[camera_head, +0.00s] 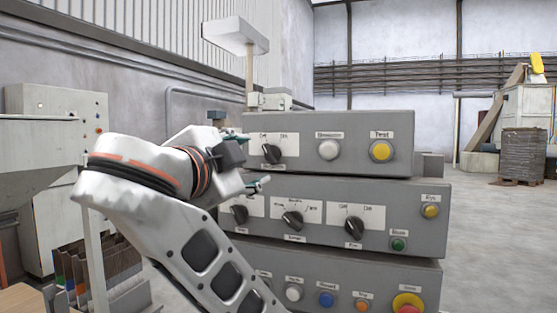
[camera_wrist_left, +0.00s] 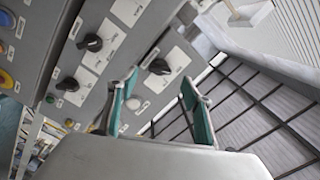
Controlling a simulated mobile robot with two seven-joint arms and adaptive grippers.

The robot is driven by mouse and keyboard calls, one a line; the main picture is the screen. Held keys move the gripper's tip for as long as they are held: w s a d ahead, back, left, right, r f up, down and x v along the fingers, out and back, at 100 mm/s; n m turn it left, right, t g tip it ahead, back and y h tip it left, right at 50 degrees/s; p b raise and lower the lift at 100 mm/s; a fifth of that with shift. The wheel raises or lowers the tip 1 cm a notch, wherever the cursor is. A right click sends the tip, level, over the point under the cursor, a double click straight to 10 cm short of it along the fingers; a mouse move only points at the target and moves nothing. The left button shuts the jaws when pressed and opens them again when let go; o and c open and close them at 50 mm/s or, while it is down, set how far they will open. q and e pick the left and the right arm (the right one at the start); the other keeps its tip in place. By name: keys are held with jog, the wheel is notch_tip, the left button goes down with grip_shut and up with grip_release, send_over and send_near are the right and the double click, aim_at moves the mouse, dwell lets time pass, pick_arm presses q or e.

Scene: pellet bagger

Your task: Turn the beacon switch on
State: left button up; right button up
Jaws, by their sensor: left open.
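The control stand has several stacked grey panels. The top panel (camera_head: 350,165) carries a black rotary switch (camera_head: 271,153) with an off/on style plate; its name label is too small to read, so I cannot confirm it is the beacon switch. Its handle looks slanted to the upper left. My left gripper (camera_head: 253,160) is open and empty, just left of and in front of this switch. In the left wrist view, the same switch (camera_wrist_left: 158,66) shows beyond and between the two green-padded fingertips (camera_wrist_left: 160,78), apart from them. My right gripper is not in view.
Beside the switch are a white button (camera_head: 329,150) and a yellow button (camera_head: 381,151). The middle panel (camera_head: 415,190) has more black knobs, another off/on switch (camera_head: 354,228) among them. A red stop button (camera_head: 408,304) sits low right. Open floor (camera_head: 500,240) lies to the right.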

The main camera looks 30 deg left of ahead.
aim_at(270, 154)
pick_arm(q)
jog(key=shift+h, duration=0.5)
jog(key=b+x, duration=0.2)
jog(key=x, duration=0.1)
jog(key=b+x, duration=0.1)
jog(key=x, duration=0.1)
jog(key=shift+w+d+f+b, duration=0.15)
jog(key=shift+w+d+b, duration=0.15)
jog(key=shift+d, duration=0.05)
jog(key=shift+w+a+b, duration=0.15)
jog(key=shift+w+b, duration=0.4)
jog(key=shift+w, duration=0.15)
jog(key=shift+w+a+r, duration=0.1)
jog(key=shift+w+r, duration=0.25)
jog(key=shift+r, duration=0.15)
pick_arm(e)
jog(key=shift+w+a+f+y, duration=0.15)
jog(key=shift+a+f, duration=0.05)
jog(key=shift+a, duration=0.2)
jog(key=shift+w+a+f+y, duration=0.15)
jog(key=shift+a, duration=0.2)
pick_arm(q)
jog(key=c, duration=1.1)
